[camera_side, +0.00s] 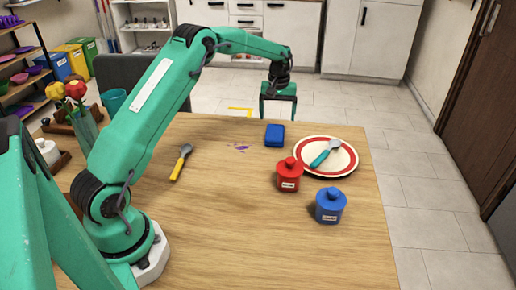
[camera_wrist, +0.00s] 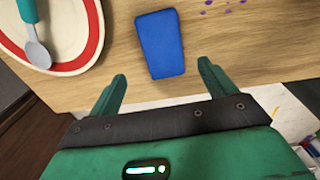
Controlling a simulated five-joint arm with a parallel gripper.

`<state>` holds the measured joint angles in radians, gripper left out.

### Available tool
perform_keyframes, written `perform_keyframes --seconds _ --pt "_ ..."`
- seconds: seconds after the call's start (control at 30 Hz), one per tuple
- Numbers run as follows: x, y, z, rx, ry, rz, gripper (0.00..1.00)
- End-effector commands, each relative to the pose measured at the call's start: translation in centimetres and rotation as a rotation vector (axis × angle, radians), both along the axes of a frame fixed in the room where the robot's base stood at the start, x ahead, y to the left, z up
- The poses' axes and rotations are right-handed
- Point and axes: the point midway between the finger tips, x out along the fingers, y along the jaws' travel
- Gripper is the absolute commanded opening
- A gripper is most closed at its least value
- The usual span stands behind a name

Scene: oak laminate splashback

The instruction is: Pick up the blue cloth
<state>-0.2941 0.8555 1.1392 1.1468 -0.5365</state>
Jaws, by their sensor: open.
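The blue cloth (camera_side: 274,135) is a small folded rectangle lying flat near the far edge of the wooden table. In the wrist view the cloth (camera_wrist: 160,44) lies ahead of my fingertips, between their lines. My gripper (camera_side: 279,113) hangs above and just beyond the cloth, near the table's far edge. In the wrist view my gripper (camera_wrist: 162,78) has its two green fingers spread wide with nothing between them. The fingers are apart from the cloth.
A red-rimmed plate (camera_side: 351,164) with a teal-handled spoon (camera_side: 325,153) lies right of the cloth. A red jar (camera_side: 290,175) and a blue jar (camera_side: 330,206) stand nearer. A yellow-handled utensil (camera_side: 181,162) and purple spots (camera_side: 240,148) are left. The front middle table is clear.

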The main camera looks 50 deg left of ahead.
Motion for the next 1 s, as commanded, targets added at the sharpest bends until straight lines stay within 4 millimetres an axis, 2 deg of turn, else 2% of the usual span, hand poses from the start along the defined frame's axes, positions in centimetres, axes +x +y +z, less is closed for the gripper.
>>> perform_keyframes --seconds 0.2,0.57,1.0 --pt "-0.1 0.0 -1.8 -0.001 0.002 -0.001 0.84" --pt "-0.2 0.0 -2.7 0.000 0.001 -0.001 0.84" --pt "-0.8 0.0 -7.0 -0.001 0.001 -0.001 0.84"
